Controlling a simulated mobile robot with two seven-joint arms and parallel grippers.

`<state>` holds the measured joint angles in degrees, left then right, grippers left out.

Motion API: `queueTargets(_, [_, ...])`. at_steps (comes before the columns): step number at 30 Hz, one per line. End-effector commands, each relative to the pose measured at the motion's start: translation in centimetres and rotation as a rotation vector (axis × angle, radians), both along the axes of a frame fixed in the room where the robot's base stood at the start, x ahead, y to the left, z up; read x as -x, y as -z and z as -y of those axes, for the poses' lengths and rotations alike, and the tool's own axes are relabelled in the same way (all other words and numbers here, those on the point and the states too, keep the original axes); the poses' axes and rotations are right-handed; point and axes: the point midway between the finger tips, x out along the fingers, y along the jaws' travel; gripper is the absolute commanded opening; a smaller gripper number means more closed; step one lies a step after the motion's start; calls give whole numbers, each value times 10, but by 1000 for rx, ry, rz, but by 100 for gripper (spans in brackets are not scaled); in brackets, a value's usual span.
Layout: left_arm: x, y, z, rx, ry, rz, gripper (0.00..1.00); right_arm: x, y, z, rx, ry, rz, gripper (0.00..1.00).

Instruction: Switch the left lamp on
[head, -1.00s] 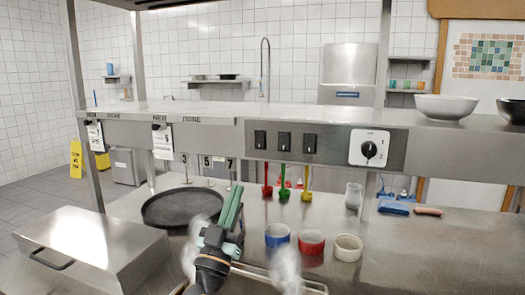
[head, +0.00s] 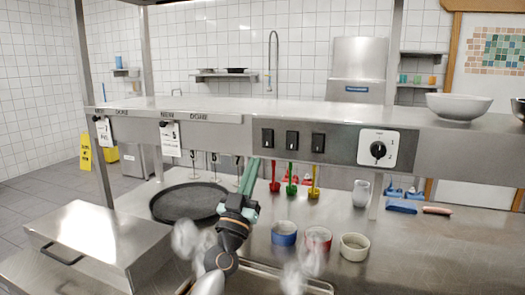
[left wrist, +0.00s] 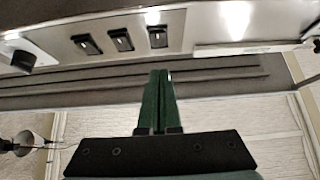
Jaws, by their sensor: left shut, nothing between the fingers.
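A steel panel under the shelf carries three black rocker switches: the left switch (head: 268,137), the middle switch (head: 292,141) and the right switch (head: 318,142). My left gripper (head: 252,165) is shut and empty, its green fingers pointing up, just below and left of the left switch. In the left wrist view the closed fingertips (left wrist: 160,74) stand below the row, apart from it. There the left switch (left wrist: 157,37) is nearest the fingers, with the dial at the far left. No lamp can be clearly identified. My right gripper is not in view.
A dial (head: 378,149) sits right of the switches. Below hang red, green and yellow utensils (head: 292,180). A black pan (head: 188,202), blue, red and cream bowls (head: 318,238) and a steel box (head: 95,240) stand on the counter. White bowls rest on the shelf (head: 330,113).

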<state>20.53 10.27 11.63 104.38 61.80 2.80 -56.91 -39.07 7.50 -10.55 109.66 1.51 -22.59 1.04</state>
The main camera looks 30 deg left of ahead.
Motion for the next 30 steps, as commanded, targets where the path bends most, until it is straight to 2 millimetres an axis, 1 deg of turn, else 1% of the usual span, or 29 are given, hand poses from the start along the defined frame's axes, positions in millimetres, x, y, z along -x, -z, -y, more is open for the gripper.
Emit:
queueTargets(1, [-8, -10, -2, 0, 1, 2, 0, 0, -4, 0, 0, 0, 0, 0])
queueTargets(5, [-28, -25, -7, -1, -1, 2, 0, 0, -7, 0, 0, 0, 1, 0])
queueTargets(7, [-38, -17, -9, -5, 1, -1, 0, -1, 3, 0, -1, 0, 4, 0])
queueTargets(12, [-56, -16, -13, -4, 0, 0, 0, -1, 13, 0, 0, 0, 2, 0])
queueTargets(18, [-65, -16, -16, -1, -1, 0, 0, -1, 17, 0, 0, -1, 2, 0])
queueTargets(28, [-65, -16, -16, -1, -1, 0, 0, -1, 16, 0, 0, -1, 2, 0])
queueTargets(30, [-65, -15, -16, -1, -1, 2, 0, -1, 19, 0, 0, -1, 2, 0])
